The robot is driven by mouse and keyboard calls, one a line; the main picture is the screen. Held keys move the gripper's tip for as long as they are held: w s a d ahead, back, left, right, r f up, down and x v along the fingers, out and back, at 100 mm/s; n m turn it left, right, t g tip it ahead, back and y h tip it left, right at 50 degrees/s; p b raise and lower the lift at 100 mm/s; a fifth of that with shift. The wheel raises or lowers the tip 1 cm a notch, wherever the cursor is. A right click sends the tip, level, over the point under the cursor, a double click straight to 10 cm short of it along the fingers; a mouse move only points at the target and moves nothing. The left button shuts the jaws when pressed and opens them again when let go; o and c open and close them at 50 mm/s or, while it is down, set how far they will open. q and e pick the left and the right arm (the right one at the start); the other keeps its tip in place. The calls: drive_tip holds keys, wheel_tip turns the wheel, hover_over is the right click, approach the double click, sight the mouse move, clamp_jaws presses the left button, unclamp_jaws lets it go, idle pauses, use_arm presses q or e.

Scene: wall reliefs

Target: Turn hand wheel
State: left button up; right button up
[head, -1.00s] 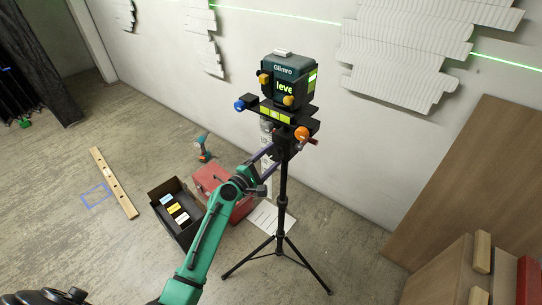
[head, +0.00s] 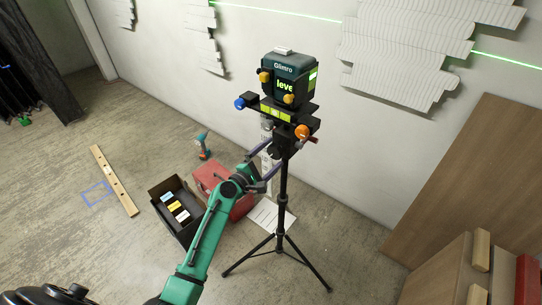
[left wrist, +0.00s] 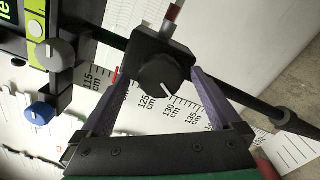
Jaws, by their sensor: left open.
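The hand wheel, a round black knob with a white mark (left wrist: 158,77), sits on a black block on the tripod column in the left wrist view. In the head view it is small and dark, close to my gripper. My left gripper (head: 275,156) is open beside the column, below the levelling device (head: 286,83). In the left wrist view its two purple fingers (left wrist: 161,76) lie on either side of the knob, with gaps showing. I cannot tell how far the fingertips reach along it. My right gripper is not in view.
The tripod (head: 282,225) stands on the floor near the wall. Its device carries blue, orange and yellow-orange knobs. A scale strip (left wrist: 150,103) is behind the hand wheel. A red case (head: 241,208) and an open black box (head: 160,187) lie below my arm. Wooden boards stand right.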

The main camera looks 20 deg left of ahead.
use_arm(q)
drive_tip(key=shift+s, duration=0.1)
drive_tip(key=b+v, duration=0.3)
drive_tip(key=v, duration=1.1)
drive_tip(key=shift+s, duration=0.15)
